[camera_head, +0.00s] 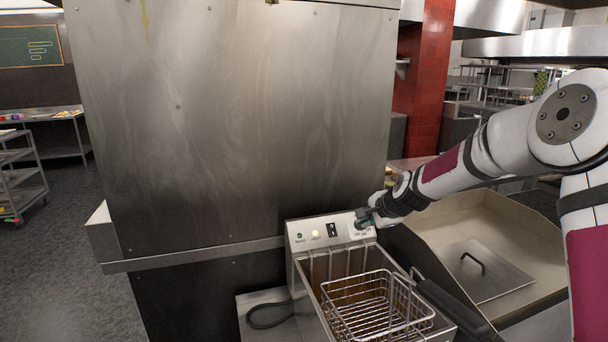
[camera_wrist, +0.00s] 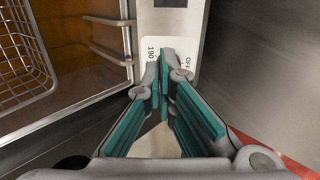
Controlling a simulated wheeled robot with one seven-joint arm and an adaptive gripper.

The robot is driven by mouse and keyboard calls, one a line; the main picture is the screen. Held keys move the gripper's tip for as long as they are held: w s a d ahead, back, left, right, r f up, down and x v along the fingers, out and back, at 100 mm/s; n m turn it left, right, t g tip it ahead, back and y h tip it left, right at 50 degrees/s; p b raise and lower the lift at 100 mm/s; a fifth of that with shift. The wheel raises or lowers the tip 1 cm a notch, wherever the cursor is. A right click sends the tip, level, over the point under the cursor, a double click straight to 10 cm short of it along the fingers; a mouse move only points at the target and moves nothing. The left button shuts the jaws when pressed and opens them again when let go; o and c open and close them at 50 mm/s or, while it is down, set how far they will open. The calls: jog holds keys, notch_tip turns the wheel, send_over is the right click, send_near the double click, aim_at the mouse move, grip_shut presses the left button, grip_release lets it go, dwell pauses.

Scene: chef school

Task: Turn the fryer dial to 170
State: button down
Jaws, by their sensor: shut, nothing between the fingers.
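The fryer's control panel (camera_head: 302,243) faces me at the back of the fryer, with a green light, a lit yellowish light and a black switch (camera_head: 332,230). My gripper (camera_head: 363,217) is at the panel's right end, over the dial's place. In the wrist view the closed fingertips (camera_wrist: 164,60) lie over the pale panel, between the printed marks "190" (camera_wrist: 151,50) and "OFF" (camera_wrist: 187,62). The dial itself is hidden behind the fingers, so I cannot tell its setting or whether the fingers touch it. Nothing is between the fingers.
A wire basket (camera_head: 372,304) with a black handle (camera_head: 450,306) sits in the fryer below my gripper. A tall steel cabinet (camera_head: 240,120) rises behind the panel. To the right is a steel basin (camera_head: 425,222) with a lid (camera_head: 490,275). A cart (camera_head: 18,180) stands far left.

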jog(key=b+x, duration=0.5)
jog(key=x, duration=0.1)
jog(key=shift+w+f, duration=0.2)
jog(key=shift+f, duration=0.1)
dwell(0.3)
jog(key=shift+w+a+r+b, duration=0.1)
jog(key=shift+w+b, duration=0.1)
jog(key=shift+b, duration=0.1)
